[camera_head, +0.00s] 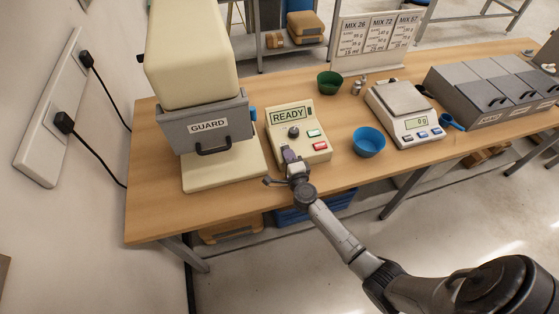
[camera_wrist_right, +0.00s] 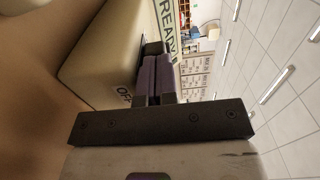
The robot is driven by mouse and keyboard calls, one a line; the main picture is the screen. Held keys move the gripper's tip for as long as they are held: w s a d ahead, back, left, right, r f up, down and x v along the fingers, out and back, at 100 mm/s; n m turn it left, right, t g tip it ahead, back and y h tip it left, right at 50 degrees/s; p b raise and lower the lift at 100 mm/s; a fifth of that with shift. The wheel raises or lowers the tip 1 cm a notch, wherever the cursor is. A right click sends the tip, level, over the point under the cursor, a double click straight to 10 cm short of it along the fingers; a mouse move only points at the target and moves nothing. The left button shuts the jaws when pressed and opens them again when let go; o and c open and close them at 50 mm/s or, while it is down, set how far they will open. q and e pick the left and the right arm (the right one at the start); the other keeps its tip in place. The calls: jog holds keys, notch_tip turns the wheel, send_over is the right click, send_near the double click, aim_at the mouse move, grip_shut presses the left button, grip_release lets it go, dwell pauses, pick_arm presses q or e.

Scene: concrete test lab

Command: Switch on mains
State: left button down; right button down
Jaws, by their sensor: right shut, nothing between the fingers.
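The cream control box (camera_head: 318,157) stands near the front edge of the bench, its display (camera_head: 289,115) reading READY. A black knob (camera_head: 293,132), a green button (camera_head: 314,133) and a red button (camera_head: 320,146) are on its face. My right gripper (camera_head: 289,154) is shut and empty, its fingers over the lower left of this face. In the right wrist view, the shut fingers (camera_wrist_right: 154,75) are close to the box (camera_wrist_right: 105,55), beside an OFF label (camera_wrist_right: 124,95). The mains switch is not clearly visible; the fingers cover that area. My left gripper is out of view.
A machine with a GUARD panel (camera_head: 214,126) stands left of the box. A blue bowl (camera_head: 369,143), a green bowl (camera_head: 329,82) and a scale (camera_head: 404,113) are to the right. A wall socket strip (camera_head: 47,125) holds two black plugs.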

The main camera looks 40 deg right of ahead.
jog(key=shift+f, duration=0.1)
jog(key=shift+s+a, duration=0.2)
jog(key=shift+s, duration=0.05)
jog(key=p+v, duration=0.1)
jog(key=v, duration=1)
jog(key=shift+s+a+p, duration=0.15)
jog(key=shift+s+p, duration=0.15)
jog(key=shift+s, duration=0.05)
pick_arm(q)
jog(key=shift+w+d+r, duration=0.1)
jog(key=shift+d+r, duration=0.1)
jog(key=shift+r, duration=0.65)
pick_arm(e)
jog(key=shift+v, duration=0.8)
